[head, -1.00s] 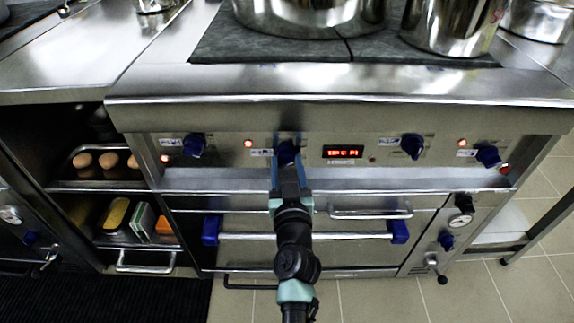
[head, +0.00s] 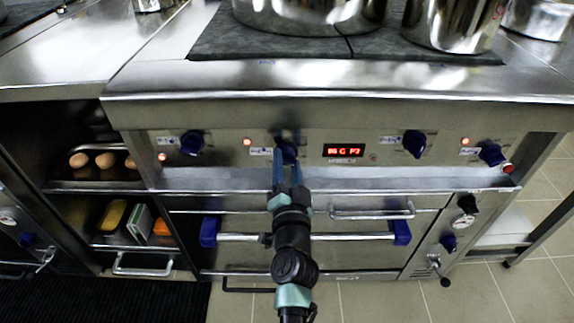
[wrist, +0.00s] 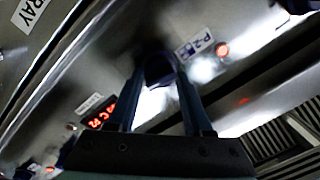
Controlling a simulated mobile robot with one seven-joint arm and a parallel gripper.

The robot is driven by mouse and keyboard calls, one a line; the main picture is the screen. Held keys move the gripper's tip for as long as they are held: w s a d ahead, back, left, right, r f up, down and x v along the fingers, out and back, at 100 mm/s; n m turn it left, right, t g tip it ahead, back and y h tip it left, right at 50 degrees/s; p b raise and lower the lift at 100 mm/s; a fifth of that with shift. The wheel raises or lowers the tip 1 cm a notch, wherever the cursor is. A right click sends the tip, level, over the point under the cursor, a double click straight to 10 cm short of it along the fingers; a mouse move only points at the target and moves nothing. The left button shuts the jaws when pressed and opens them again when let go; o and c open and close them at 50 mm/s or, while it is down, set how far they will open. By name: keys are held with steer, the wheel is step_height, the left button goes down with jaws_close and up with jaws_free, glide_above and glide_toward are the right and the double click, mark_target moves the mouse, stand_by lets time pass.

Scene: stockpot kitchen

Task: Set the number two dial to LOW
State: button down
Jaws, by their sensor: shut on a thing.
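The number two dial is a dark blue knob (head: 287,153) on the stove's front panel, second from the left. It also shows in the wrist view (wrist: 160,70), beside a label (wrist: 194,46) that seems to read P-2. My gripper (head: 287,164) reaches up to the panel and is shut on this dial, one finger on each side of it. In the wrist view my gripper (wrist: 160,84) has the knob between its fingertips. The fingers hide part of the knob, and I cannot read its setting.
Other blue dials sit at the left (head: 192,143) and right (head: 414,144) (head: 490,154). A red display (head: 343,150) is just right of my gripper. Below are a bar handle (head: 345,236) and a drawer handle (head: 372,214). Pots (head: 310,12) stand on the cooktop above.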

steer(key=shift+f+m, duration=0.1)
steer(key=shift+m, duration=0.9)
steer(key=shift+c, duration=1.6)
jaws_free()
steer(key=shift+s, duration=0.1)
steer(key=s, duration=1.2)
steer(key=shift+s+d+f, duration=0.25)
steer(key=shift+s+f, duration=0.1)
steer(key=shift+s, duration=0.05)
